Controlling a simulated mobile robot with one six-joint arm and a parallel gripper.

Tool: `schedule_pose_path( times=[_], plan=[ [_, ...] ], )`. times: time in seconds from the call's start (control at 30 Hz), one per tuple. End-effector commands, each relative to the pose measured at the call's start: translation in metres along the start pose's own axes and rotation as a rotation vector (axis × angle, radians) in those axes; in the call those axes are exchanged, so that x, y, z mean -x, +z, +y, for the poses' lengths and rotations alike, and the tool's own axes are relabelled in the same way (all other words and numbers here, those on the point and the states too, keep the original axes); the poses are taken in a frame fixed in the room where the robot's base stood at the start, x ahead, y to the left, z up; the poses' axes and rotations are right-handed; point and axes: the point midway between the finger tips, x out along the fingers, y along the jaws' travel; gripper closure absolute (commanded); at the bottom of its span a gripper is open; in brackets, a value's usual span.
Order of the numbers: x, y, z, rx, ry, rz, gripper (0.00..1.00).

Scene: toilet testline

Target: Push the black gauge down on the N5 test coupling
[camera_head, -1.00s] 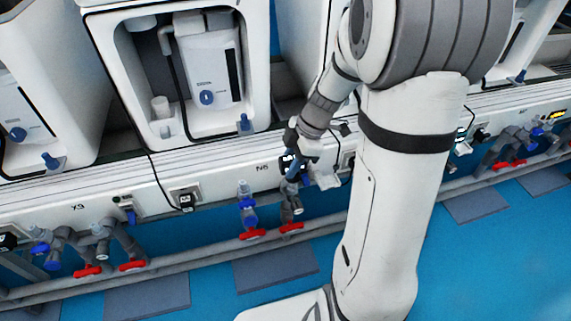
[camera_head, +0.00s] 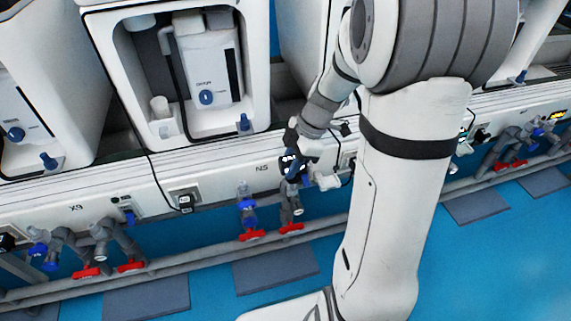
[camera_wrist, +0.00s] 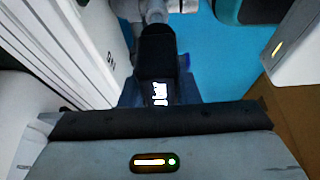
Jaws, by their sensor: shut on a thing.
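The black gauge (camera_head: 291,166) with a small lit display is at the N5 station, in front of the white panel and above a grey coupling (camera_head: 291,203) with a red handle. My gripper (camera_head: 297,171) is shut on the gauge; its blue fingers partly hide it in the head view. In the wrist view the gauge (camera_wrist: 156,62) stands between the fingers, with its lit digits toward the camera. The grey coupling (camera_wrist: 154,12) shows just beyond the gauge. I cannot tell whether the gauge is fully seated on it.
A second grey fitting with a blue part (camera_head: 247,208) stands close left of the coupling. A grey pipe (camera_head: 190,256) runs along the front. The white panel edge (camera_wrist: 62,45) is close on the left in the wrist view. Blue floor (camera_head: 480,270) is open at right.

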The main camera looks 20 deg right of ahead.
Motion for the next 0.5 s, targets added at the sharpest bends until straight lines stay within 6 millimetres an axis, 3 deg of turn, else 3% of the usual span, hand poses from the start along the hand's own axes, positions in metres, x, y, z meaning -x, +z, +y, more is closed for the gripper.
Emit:
schedule_pose_path(
  times=[0.5],
  plan=[
    [-0.0049, 0.0022, 0.0001, 0.000, 0.001, 0.000, 0.96]
  ],
)
